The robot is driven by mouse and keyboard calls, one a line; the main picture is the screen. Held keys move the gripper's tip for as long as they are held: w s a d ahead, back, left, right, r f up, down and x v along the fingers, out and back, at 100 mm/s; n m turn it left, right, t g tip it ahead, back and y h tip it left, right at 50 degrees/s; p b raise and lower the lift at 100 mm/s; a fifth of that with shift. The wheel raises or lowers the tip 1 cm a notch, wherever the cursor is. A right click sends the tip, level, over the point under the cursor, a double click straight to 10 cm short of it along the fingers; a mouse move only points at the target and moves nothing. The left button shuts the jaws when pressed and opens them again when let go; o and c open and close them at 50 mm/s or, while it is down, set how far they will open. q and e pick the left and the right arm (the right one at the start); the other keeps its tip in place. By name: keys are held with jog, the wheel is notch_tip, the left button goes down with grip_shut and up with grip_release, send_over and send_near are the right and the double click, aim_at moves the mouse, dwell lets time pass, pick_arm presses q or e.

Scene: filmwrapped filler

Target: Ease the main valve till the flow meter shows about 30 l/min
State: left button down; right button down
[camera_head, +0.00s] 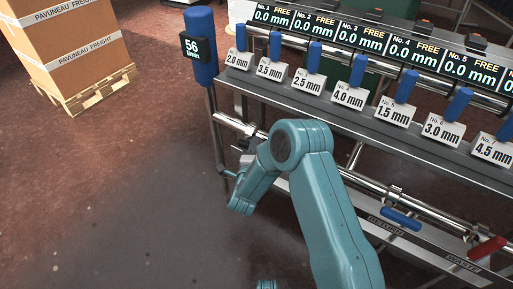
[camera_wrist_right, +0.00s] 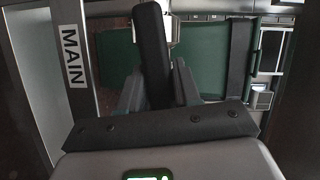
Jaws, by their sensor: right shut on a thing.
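The flow meter (camera_head: 193,58) stands on a post at the left end of the filler, in a blue housing. Its dark display reads 56 l/min. The main valve's black lever (camera_wrist_right: 153,45) shows in the right wrist view, beside a pipe with a white MAIN label (camera_wrist_right: 73,57). My right gripper (camera_wrist_right: 158,85) is shut on this lever, with a grey finger on each side of it. In the head view the right arm reaches the lower left end of the filler, and its own forearm partly hides the grip.
Several nozzles with blue grips (camera_head: 358,70) and size tags line the filler's shelf, under displays reading 0.0 mm. A blue lever (camera_head: 401,219) and a red lever (camera_head: 487,248) sit on the lower right pipework. Boxes on a pallet (camera_head: 98,90) stand upper left. The left floor is clear.

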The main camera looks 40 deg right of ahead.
jog(key=r+n+g+p, duration=0.1)
jog(key=r+n+p, duration=0.1)
jog(key=n+p, duration=0.1)
jog(key=shift+w+a+r+n+g+y, duration=0.2)
jog(key=shift+w+n+g+y, duration=0.1)
jog(key=shift+w+g, duration=0.1)
jog(key=shift+w+a+r+n+g+p, duration=0.15)
jog(key=shift+w+r+n+g+p, duration=0.2)
jog(key=shift+n+g+p, duration=0.45)
jog(key=shift+r+n+p, duration=0.1)
jog(key=shift+n+p, duration=0.3)
jog(key=shift+p, duration=0.05)
jog(key=shift+w, duration=0.1)
jog(key=c, duration=0.9)
grip_release()
jog(key=shift+a, duration=0.1)
